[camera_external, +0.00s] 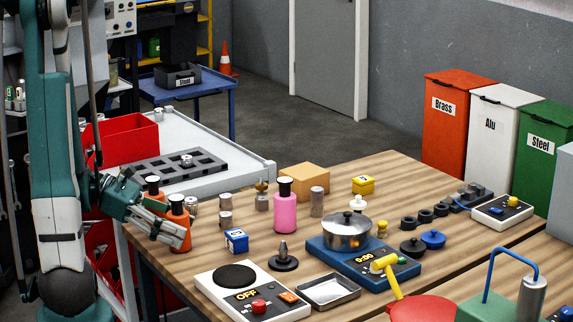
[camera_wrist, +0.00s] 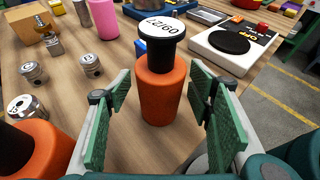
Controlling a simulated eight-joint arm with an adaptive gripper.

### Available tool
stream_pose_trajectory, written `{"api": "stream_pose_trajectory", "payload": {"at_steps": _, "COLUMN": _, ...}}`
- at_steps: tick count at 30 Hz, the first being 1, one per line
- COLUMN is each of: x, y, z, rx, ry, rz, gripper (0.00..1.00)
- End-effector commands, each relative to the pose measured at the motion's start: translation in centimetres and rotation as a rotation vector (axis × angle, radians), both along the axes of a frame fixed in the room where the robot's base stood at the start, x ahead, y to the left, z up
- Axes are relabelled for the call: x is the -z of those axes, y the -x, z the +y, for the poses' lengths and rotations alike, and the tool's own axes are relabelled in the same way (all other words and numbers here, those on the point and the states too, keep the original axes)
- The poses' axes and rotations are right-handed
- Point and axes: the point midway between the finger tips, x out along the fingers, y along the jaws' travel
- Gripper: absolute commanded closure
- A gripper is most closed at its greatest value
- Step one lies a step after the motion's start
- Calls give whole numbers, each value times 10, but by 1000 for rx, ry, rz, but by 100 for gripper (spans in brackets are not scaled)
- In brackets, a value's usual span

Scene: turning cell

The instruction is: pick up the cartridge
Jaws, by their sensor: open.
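An orange cartridge with a black neck and a white top marked 09/27 (camera_wrist: 160,98) stands upright on the wooden table, in line with the gap between my fingers. My gripper (camera_wrist: 160,88) is open, one green pad on each side of that gap. In the external view my gripper (camera_external: 163,224) reaches in low from the left and partly covers this cartridge (camera_external: 178,213). I cannot tell whether either pad touches it. A second orange cartridge (camera_wrist: 30,150) stands close outside my left finger, cut off by the wrist view's edge; in the external view it (camera_external: 152,190) is behind my gripper.
A pink bottle (camera_external: 285,214), small metal pistons (camera_wrist: 92,65) and a blue cube (camera_external: 236,240) stand nearby. A pot (camera_external: 347,230) sits farther right. Bare table lies between the cartridge and the pistons.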

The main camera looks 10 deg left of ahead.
Motion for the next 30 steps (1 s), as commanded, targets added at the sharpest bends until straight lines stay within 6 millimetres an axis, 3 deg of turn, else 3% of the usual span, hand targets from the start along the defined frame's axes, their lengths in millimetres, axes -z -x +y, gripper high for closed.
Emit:
{"api": "stream_pose_trajectory", "payload": {"at_steps": 4, "x": 0, "y": 0, "z": 0, "rx": 0, "ry": 0, "rz": 0, "gripper": 51}}
{"api": "stream_pose_trajectory", "payload": {"at_steps": 12, "x": 0, "y": 0, "z": 0, "rx": 0, "ry": 0, "rz": 0, "gripper": 84}}
{"api": "stream_pose_trajectory", "payload": {"at_steps": 30, "x": -11, "y": 0, "z": 0, "rx": 0, "ry": 0, "rz": 0, "gripper": 84}}
